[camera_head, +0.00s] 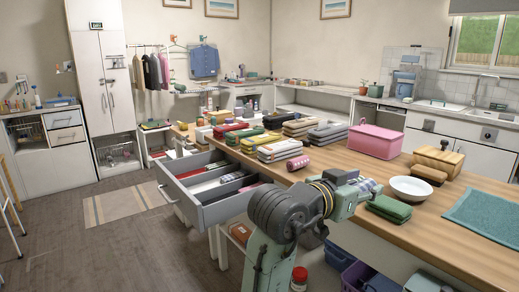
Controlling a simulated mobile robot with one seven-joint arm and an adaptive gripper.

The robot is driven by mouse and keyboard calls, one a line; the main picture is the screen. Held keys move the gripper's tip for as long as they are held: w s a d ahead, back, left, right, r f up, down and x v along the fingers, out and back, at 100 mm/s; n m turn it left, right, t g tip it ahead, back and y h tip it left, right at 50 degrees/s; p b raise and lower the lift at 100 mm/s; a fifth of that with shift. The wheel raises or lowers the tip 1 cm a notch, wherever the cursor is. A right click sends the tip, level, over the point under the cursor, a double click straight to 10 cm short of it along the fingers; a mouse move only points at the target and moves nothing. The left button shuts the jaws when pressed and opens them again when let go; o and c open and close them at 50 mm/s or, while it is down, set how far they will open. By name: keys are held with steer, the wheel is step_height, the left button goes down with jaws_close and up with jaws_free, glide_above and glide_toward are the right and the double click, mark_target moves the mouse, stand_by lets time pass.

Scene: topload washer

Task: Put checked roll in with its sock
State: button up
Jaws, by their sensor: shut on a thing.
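My gripper (358,190) is at the end of my arm over the wooden counter, in front of the white bowl. It is shut on a small blue-grey and white roll (369,186) that looks checked; my own arm partly hides it and the fingers. A grey drawer (207,212) stands pulled out from the counter's left side, left of my gripper. Its compartments hold white, red and dark items, with pink at the near end. I cannot tell which item is the matching sock. A pink patterned roll (298,163) lies on the counter by the drawer.
Stacks of folded cloth (279,150) cover the counter's left part. A pink box (375,141), a wooden container (438,159), a white bowl (411,188), green folded cloths (389,208) and a teal mat (487,217) are also on the counter. Floor left of the drawer is clear.

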steer(key=w+a+f+n+t+y, duration=0.1)
steer(key=a+f, duration=0.6)
steer(key=f, duration=1.2)
steer(key=w+a+f+n+t+y, duration=0.1)
steer(key=a+f+n+t+y, duration=0.2)
steer(key=f, duration=1.7)
steer(key=w+a+f+n+t+y, duration=0.1)
steer(key=a+f+n+t+y, duration=0.1)
steer(key=a+f+n+y, duration=0.4)
steer(key=a+f+y, duration=0.1)
steer(key=a+f, duration=0.1)
steer(key=f, duration=0.5)
steer(key=a+f+y, duration=0.1)
steer(key=a+f, duration=0.2)
steer(key=f, duration=0.4)
steer(key=shift+w+f+y, duration=0.15)
steer(key=shift+w+y, duration=0.05)
steer(key=shift+y, duration=0.2)
steer(key=shift+w, duration=0.1)
